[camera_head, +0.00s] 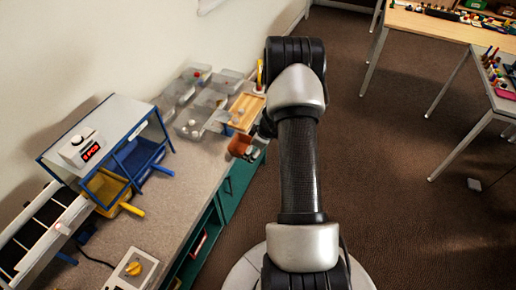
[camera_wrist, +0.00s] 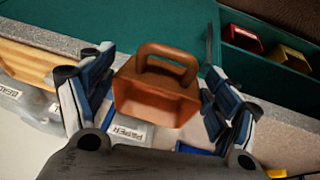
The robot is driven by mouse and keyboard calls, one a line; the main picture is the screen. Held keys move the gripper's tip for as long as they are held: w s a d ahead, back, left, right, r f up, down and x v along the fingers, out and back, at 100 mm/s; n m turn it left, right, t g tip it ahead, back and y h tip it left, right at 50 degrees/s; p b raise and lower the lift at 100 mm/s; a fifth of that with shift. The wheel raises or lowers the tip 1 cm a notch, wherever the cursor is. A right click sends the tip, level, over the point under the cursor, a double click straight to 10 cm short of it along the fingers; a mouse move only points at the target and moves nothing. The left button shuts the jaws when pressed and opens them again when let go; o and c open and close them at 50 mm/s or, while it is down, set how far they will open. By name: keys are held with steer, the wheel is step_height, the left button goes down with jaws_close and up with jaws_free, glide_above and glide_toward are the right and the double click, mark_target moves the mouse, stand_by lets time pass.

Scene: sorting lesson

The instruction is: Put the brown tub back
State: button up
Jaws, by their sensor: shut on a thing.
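The brown tub (camera_wrist: 155,98) has an arched handle and shows between the two fingers of my gripper (camera_wrist: 156,72) in the wrist view. My gripper is shut on it. In the head view the brown tub (camera_head: 238,147) shows small at the counter's front edge, beside my arm. My gripper (camera_head: 255,147) is partly hidden there by the arm. I cannot tell whether the tub touches the counter.
Clear bins (camera_head: 192,122) and a wooden tray (camera_head: 243,113) stand behind on the grey counter (camera_head: 185,190). A blue-framed stand (camera_head: 115,125) holds blue and yellow bins at left. The green cabinet's shelf holds a red tub (camera_wrist: 243,38) and yellow tub (camera_wrist: 286,57).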

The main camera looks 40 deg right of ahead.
steer(key=shift+w+a+r+p, duration=0.1)
steer(key=shift+w+a+p, duration=0.25)
steer(key=shift+w+p, duration=0.5)
steer(key=shift+w+a+p, duration=0.35)
steer(key=shift+w+p, duration=0.4)
steer(key=shift+p, duration=0.1)
steer(key=shift+w+a+f, duration=0.1)
steer(key=shift+w+a, duration=0.15)
steer(key=shift+w, duration=0.3)
steer(key=shift+w+a+f, duration=0.1)
steer(key=shift+w+a, duration=0.1)
steer(key=shift+w, duration=0.3)
steer(key=shift+w+a+p, duration=0.35)
steer(key=shift+w, duration=0.5)
steer(key=shift+w+a+p, duration=0.3)
steer(key=shift+w+a, duration=0.05)
steer(key=shift+w, duration=0.55)
steer(key=shift+w+a+p, duration=0.35)
steer(key=shift+w, duration=0.5)
steer(key=shift+f+b, duration=0.4)
steer(key=shift+b, duration=0.55)
steer(key=o, duration=1.1)
